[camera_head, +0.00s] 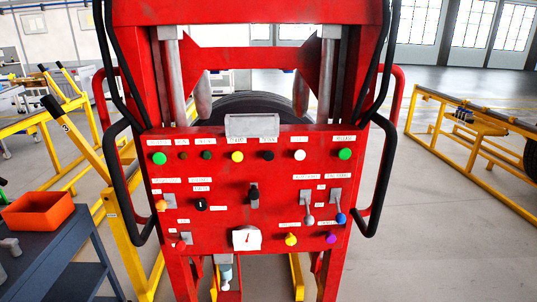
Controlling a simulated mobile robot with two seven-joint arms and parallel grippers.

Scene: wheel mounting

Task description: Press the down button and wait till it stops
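A red machine (220,238) with a control panel stands upright in the middle of the head view. A top row on the panel holds a green button (159,158), two small dark buttons, a yellow button (237,156), a black button (268,155), a white button (299,155) and another green button (344,154). Lower are a black switch (253,196), levers with coloured knobs and a white dial (246,239). A dark wheel (255,104) shows partly behind the panel. Neither gripper is in view.
Black curved handles (119,190) flank the panel. At the left are a yellow frame (128,235) and a dark table (62,245) with an orange bin (38,211). A yellow rack (470,170) stands at the right. Floor is clear between machine and rack.

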